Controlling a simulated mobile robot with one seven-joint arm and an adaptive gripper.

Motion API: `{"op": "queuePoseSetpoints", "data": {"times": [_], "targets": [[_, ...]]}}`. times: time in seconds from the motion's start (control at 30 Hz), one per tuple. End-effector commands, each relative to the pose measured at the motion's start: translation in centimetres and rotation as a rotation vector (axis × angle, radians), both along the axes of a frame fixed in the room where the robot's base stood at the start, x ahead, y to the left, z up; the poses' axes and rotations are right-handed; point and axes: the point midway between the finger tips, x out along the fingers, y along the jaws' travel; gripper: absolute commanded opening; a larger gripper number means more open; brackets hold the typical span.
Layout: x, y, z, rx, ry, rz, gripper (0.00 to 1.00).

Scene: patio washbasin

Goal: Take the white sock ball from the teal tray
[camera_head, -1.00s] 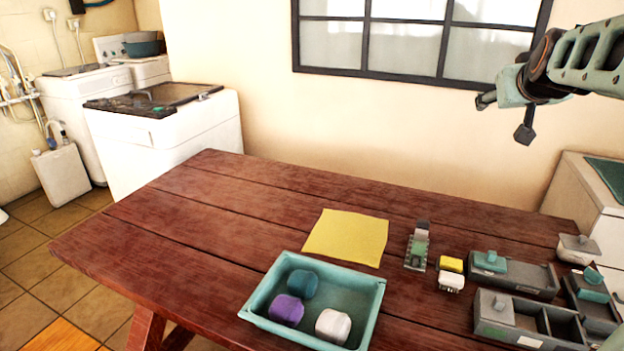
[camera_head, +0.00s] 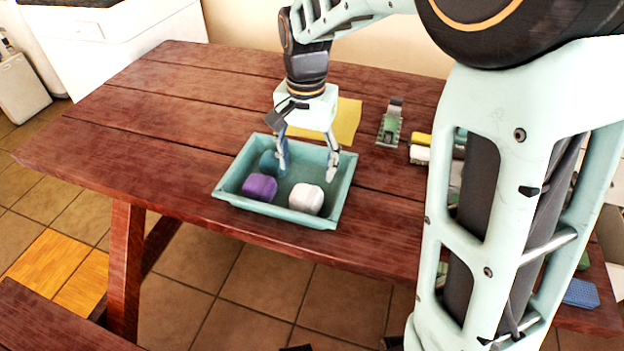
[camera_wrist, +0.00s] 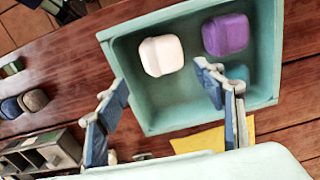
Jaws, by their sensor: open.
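The white sock ball (camera_head: 306,198) lies in the front right part of the teal tray (camera_head: 231,198). A purple sock ball (camera_head: 259,187) lies to its left, and a teal one (camera_head: 268,162) behind that, partly hidden by a finger. My gripper (camera_head: 308,170) is open and empty, pointing down over the tray's back part, behind the white ball. In the wrist view the white ball (camera_wrist: 161,56) lies ahead of the gap between my open fingers (camera_wrist: 158,108), apart from both. The purple ball (camera_wrist: 226,35) lies right of it in the tray (camera_wrist: 116,50).
A yellow cloth (camera_head: 348,121) lies behind the tray. A green and grey item (camera_head: 391,124) stands right of it. Grey compartment boxes (camera_wrist: 40,154) show in the wrist view. The wooden table (camera_head: 150,140) is clear left of the tray.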

Motion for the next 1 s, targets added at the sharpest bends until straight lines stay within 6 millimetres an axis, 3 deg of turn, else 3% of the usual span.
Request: {"op": "queuePoseSetpoints", "data": {"times": [0.2, 0.47, 0.73, 1.0], "targets": [[-0.4, 0.2, -3.6, -0.004, 0.015, -0.003, 0.63], [-0.2, 0.2, -5.9, -0.003, 0.010, -0.003, 0.63], [0.1, 0.3, -9.8, -0.003, 0.012, -0.003, 0.63], [0.2, 0.3, -10.7, -0.001, 0.008, -0.003, 0.63]]}}
